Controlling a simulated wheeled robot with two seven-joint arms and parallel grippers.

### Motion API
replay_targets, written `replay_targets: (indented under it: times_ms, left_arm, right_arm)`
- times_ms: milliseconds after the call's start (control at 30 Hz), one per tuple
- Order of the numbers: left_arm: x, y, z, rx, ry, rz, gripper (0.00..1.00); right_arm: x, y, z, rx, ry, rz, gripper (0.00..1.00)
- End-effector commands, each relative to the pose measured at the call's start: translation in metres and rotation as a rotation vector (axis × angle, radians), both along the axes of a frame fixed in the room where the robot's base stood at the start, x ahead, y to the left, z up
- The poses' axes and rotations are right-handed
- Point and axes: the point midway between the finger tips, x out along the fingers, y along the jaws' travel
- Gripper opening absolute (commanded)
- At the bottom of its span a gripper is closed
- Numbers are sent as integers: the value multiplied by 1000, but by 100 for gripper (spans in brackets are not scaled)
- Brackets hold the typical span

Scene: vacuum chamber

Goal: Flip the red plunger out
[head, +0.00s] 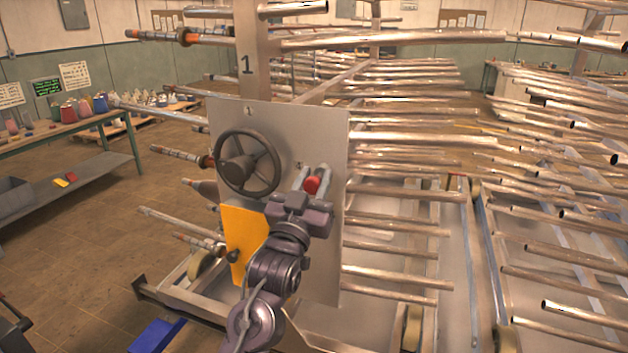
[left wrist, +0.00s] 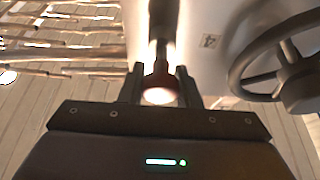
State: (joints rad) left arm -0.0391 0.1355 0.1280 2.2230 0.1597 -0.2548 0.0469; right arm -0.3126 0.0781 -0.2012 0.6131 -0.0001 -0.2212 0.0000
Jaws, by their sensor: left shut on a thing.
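The red plunger (head: 312,184) sticks out from the upright metal panel (head: 325,130), to the right of the dark handwheel (head: 247,162). My left gripper (head: 314,178) reaches up to it from below, with its fingers on either side of the red knob. In the left wrist view the plunger's knob (left wrist: 160,88) sits between the two fingertips (left wrist: 160,90), on a dark shaft. The gripper is shut on the knob. The handwheel also shows in the left wrist view (left wrist: 285,65), clear of the fingers. My right gripper is not in view.
A yellow plate (head: 243,235) is on the panel below the handwheel. A rack of long metal tubes (head: 400,140) fills the right side. A bench (head: 85,125) with bottles stands at the left. A blue box (head: 157,335) lies on the floor. Open floor (head: 80,260) is to the left.

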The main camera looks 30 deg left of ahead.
Motion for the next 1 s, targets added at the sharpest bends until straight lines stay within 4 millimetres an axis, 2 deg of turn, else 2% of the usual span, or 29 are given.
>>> replay_targets:
  times_ms: [33, 200, 333, 567, 800, 1000]
  left_arm:
    - [0, 0, 2, 0, -6, 0, 31]
    - [-1, 0, 3, 0, -7, 1, 52]
    - [0, 0, 2, 0, -6, 1, 52]
    - [-6, -1, -3, 0, -5, 1, 52]
    - [-43, -10, -21, 0, -5, 1, 52]
    - [-66, -16, -28, 0, -6, 1, 52]
  right_arm:
    - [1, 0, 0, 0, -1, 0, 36]
    - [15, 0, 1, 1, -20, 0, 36]
    - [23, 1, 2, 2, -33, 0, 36]
    - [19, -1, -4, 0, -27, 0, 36]
    - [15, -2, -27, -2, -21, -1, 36]
    - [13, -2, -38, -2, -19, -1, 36]
